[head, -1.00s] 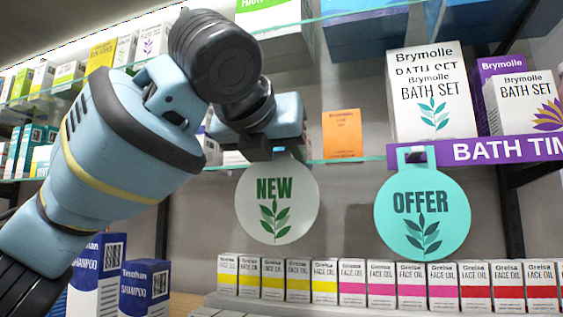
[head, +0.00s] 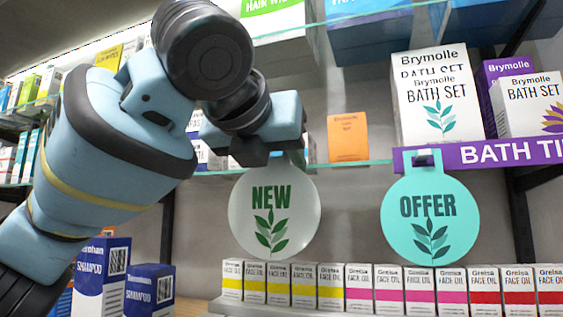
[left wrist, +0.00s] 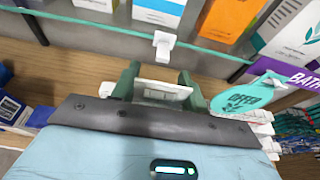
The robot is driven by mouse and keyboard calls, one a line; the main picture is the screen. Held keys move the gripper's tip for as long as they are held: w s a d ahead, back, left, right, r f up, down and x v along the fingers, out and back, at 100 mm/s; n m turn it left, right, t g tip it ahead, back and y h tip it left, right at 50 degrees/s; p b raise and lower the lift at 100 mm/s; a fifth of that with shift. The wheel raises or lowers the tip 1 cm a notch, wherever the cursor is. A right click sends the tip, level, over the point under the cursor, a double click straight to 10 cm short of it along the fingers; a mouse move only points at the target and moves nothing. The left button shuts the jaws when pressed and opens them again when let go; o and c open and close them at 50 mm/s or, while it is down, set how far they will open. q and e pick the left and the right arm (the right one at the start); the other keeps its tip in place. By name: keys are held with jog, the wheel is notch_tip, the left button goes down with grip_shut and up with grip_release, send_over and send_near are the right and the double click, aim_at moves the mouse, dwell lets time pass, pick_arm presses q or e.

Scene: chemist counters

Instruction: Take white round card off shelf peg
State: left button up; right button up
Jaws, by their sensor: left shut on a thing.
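The white round card (head: 274,214) reads "NEW" above a green leaf sprig and hangs upright below my left gripper (head: 262,152) in the head view. In the left wrist view, my left gripper (left wrist: 157,88) has its two green fingers shut on the card's white top tab (left wrist: 160,91). A white shelf peg (left wrist: 163,45) sticks out from the glass shelf edge, with a visible gap between it and the held tab. The right gripper is not in view.
A teal round "OFFER" card (head: 430,228) hangs to the right on its own peg. The glass shelf (head: 350,163) runs above, bearing bath set boxes (head: 438,105) and an orange box (head: 347,137). A row of face oil boxes (head: 388,290) stands below. Shampoo boxes (head: 150,290) stand lower left.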

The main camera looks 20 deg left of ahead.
pick_arm(q)
jog(key=s, duration=0.4)
dwell(0.7)
